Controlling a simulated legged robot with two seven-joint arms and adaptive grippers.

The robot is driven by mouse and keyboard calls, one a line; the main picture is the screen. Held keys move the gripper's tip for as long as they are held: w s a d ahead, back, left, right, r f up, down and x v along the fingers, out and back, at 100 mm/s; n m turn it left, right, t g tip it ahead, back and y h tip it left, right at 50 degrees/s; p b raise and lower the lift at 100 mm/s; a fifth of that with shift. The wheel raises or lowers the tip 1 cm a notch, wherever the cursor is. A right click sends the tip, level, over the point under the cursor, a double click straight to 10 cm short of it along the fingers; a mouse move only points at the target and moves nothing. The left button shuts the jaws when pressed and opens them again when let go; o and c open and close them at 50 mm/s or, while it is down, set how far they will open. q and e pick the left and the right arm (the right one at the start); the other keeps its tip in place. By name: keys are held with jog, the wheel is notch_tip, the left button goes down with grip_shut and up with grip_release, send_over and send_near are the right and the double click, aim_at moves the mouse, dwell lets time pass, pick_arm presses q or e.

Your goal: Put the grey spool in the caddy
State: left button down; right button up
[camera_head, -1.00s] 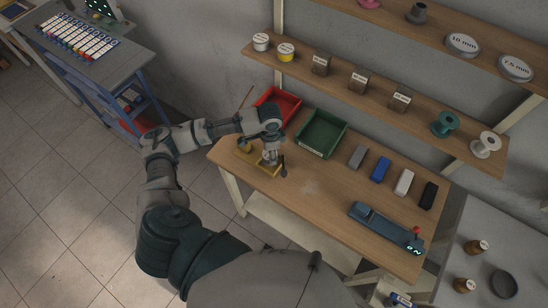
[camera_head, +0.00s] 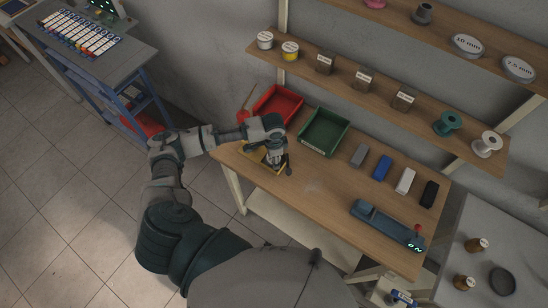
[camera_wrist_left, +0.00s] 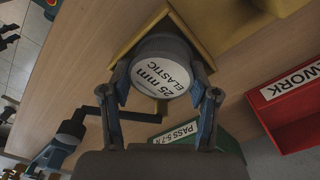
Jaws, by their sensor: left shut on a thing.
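My left gripper (camera_head: 272,160) is over the left end of the wooden workbench (camera_head: 330,195). In the left wrist view its fingers (camera_wrist_left: 165,100) are shut on a grey round spool (camera_wrist_left: 163,75) with a white "25 mm ELASTIC" label facing the camera. The spool is beside the corner of a yellow frame (camera_wrist_left: 140,30); whether it rests on the frame or is held above it I cannot tell. In the head view the yellow piece (camera_head: 255,154) is partly hidden by my gripper. I cannot say for sure which thing is the caddy. My right gripper is not in view.
A red bin (camera_head: 279,105) and a green bin (camera_head: 324,132) stand behind the gripper. A dark crank handle (camera_wrist_left: 100,115) is close by the left finger. Several blocks and a blue-grey device (camera_head: 387,226) lie to the right. Shelves with spools hang above.

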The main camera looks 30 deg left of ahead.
pick_arm(q)
jog(key=shift+s+a+f, duration=0.3)
jog(key=shift+s+f, duration=0.1)
jog(key=shift+f, duration=0.35)
jog(key=shift+c, duration=1.6)
grip_release()
jog(key=shift+o, duration=0.3)
jog(key=shift+w+f, duration=0.2)
jog(key=shift+w, duration=0.05)
jog(key=shift+w+f, duration=0.1)
jog(key=shift+w, duration=0.05)
jog(key=shift+a+r, duration=0.2)
jog(key=shift+a, duration=0.05)
jog(key=shift+r, duration=0.3)
notch_tip(320, 180, up, 13)
jog(key=shift+w+d, duration=0.15)
jog(key=shift+d, duration=0.1)
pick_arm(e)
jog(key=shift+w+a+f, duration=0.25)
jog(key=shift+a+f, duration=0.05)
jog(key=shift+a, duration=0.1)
pick_arm(q)
jog(key=shift+a+f, duration=0.1)
jog(key=shift+a, duration=0.15)
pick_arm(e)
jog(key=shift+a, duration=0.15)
